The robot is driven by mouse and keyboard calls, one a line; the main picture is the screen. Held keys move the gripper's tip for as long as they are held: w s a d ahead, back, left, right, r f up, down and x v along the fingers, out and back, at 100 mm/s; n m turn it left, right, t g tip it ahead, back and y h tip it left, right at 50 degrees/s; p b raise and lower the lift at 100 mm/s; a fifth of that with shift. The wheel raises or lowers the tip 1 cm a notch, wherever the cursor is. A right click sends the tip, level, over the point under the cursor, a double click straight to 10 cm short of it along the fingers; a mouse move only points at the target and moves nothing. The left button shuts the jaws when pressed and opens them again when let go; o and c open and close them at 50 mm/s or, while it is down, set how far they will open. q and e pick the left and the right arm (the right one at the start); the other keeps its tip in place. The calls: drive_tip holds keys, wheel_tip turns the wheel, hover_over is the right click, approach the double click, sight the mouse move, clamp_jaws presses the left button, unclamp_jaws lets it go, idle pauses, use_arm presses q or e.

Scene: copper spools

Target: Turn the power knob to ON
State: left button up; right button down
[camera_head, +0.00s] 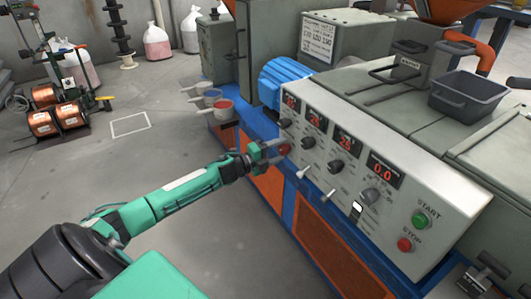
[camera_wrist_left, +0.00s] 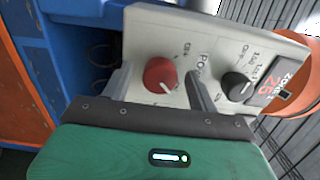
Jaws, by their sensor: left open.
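The red power knob (camera_wrist_left: 160,74) sits on the light grey control panel, at the panel's near-left end in the head view (camera_head: 284,149). It carries a white pointer mark, and partly hidden lettering is printed beside it. My left gripper (camera_wrist_left: 161,85) is open, with one finger on each side of the knob. I cannot tell whether the fingers touch it. In the head view my left gripper (camera_head: 273,152) reaches the panel's left end and partly hides the knob. My right gripper is not in view.
A black knob (camera_wrist_left: 237,86) and a red-digit display (camera_wrist_left: 268,86) are beside the power knob. Further along the panel (camera_head: 440,195) are more knobs, switches, a green START button (camera_head: 420,219) and a red STOP button (camera_head: 404,244). Cups (camera_head: 223,107) stand on the blue frame.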

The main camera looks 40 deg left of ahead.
use_arm(q)
drive_tip(key=v, duration=1.3)
drive_tip(key=shift+s+p, duration=0.25)
drive_tip(key=shift+p, duration=0.2)
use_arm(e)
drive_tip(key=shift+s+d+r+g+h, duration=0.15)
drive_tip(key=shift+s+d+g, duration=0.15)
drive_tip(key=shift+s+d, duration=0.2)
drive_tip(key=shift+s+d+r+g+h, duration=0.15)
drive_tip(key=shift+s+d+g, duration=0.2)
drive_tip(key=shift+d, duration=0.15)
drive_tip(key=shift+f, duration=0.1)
